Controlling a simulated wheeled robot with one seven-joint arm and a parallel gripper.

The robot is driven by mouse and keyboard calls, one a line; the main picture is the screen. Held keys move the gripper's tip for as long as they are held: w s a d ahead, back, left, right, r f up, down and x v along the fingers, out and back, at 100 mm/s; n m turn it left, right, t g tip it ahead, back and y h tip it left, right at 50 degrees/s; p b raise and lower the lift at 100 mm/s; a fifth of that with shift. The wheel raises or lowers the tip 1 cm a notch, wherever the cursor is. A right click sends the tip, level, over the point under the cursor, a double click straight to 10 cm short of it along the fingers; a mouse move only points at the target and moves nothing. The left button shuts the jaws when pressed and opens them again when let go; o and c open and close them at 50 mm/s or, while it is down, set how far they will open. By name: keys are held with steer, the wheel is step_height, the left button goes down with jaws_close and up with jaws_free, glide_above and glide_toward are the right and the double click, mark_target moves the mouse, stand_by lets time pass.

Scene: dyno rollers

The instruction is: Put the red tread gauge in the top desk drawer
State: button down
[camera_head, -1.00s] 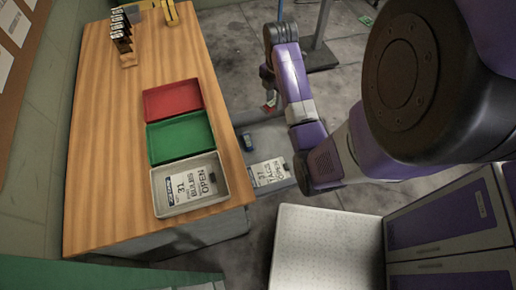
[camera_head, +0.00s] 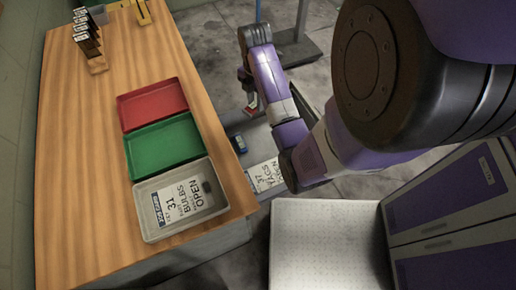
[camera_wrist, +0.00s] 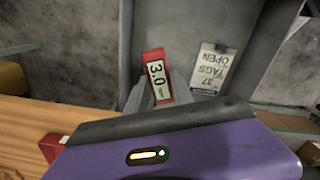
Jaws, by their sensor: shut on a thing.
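The red tread gauge (camera_wrist: 154,76), with a white label reading 3.0, is held in my gripper (camera_wrist: 172,92) in the wrist view. In the head view only a small red bit of the gauge (camera_head: 251,108) shows at the tip of my gripper (camera_head: 247,97), which points down. The top desk drawer (camera_head: 257,133) is pulled out from the right side of the desk. My gripper is above the drawer's far part. The grey drawer interior (camera_wrist: 190,30) lies behind the gauge in the wrist view. The gauge appears apart from the drawer floor.
A card (camera_head: 264,175) and a small blue item (camera_head: 238,144) lie in the drawer. On the wooden desk (camera_head: 90,185) are a red tray (camera_head: 152,104), a green tray (camera_head: 165,147), a grey tray (camera_head: 222,203) with a card, and a dark rack (camera_head: 88,35).

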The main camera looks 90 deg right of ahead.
mark_target(256, 137)
step_height(256, 137, down, 19)
steer(key=shift+f+b, duration=0.1)
steer(key=shift+b, duration=1)
steer(key=shift+f, duration=0.15)
steer(key=c, duration=1.1)
jaws_free()
step_height(256, 137, up, 12)
steer(key=p, duration=0.1)
